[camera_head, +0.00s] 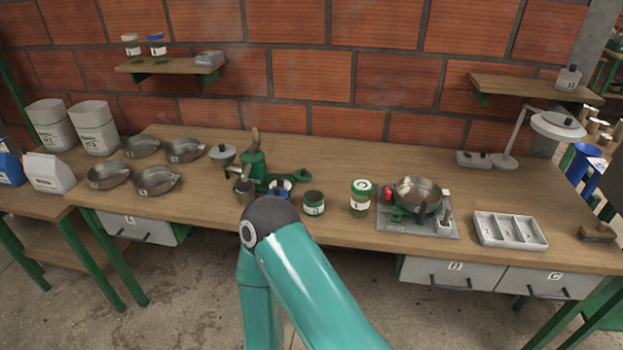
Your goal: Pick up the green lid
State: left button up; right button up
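A short jar (313,203) with a pale label and a dark green top stands near the table's front edge. A taller jar (361,196) with a white label, green bands and a pale, marked top stands to its right. A small round green piece (302,175) lies behind the short jar, beside the green grinder (256,165). I cannot tell for sure which of these green parts is the lid. One of my teal arms rises in front of the table, its bent joint close to the grinder. Neither of my grippers shows.
A metal pan sits on a burner plate (407,222), with a white divided tray (510,230) to its right. A lamp (505,160) stands at the back right. The table between burner and wall is clear.

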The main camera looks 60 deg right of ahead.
aim_at(302, 175)
jog(key=z, duration=0.95)
jog(key=i, duration=0.65)
jog(key=z, duration=0.25)
